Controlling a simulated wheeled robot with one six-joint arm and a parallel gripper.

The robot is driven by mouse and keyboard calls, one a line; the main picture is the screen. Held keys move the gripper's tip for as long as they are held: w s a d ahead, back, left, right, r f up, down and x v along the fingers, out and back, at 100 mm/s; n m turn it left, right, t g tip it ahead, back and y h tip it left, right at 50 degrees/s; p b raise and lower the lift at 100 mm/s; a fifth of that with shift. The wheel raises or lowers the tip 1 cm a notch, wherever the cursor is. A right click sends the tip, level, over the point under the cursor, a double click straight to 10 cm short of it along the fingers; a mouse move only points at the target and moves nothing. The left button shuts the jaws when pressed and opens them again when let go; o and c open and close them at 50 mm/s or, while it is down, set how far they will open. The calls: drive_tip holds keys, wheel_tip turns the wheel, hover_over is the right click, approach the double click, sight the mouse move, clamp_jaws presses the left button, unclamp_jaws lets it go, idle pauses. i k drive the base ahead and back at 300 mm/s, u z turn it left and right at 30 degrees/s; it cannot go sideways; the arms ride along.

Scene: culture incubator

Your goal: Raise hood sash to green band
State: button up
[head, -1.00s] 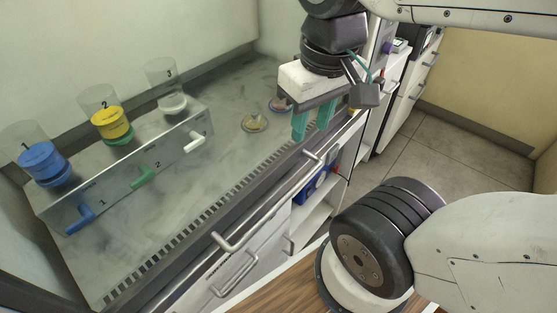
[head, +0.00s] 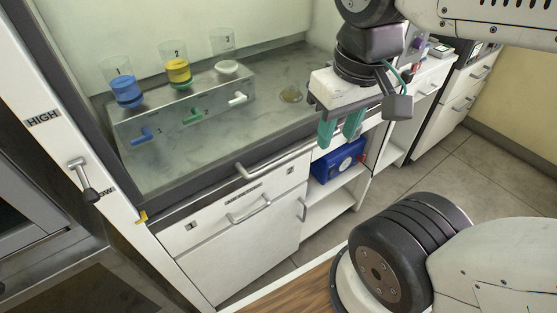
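The hood (head: 200,178) stands at the left and middle of the head view, with a dark front edge. A grey bar handle (head: 275,163) runs along this front edge; I take it for the sash handle, low down. The sash pane itself is hard to make out. A small yellow mark (head: 142,217) sits at the lower left corner of the hood frame. I see no green band. My gripper (head: 340,132) has teal fingers pointing down, parted and empty, right of the handle and apart from it.
Inside the hood, a grey stand (head: 185,115) holds blue, yellow and white numbered cups; a dish (head: 291,95) lies beside it. A lever (head: 85,180) sits by HIGH and LOW labels on the left post. Drawers and a blue device (head: 338,162) are below. Floor is clear at right.

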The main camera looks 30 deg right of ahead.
sight(19, 12)
drive_tip(key=u, duration=2.8)
drive_tip(key=i, duration=0.8)
drive_tip(key=z, duration=2.7)
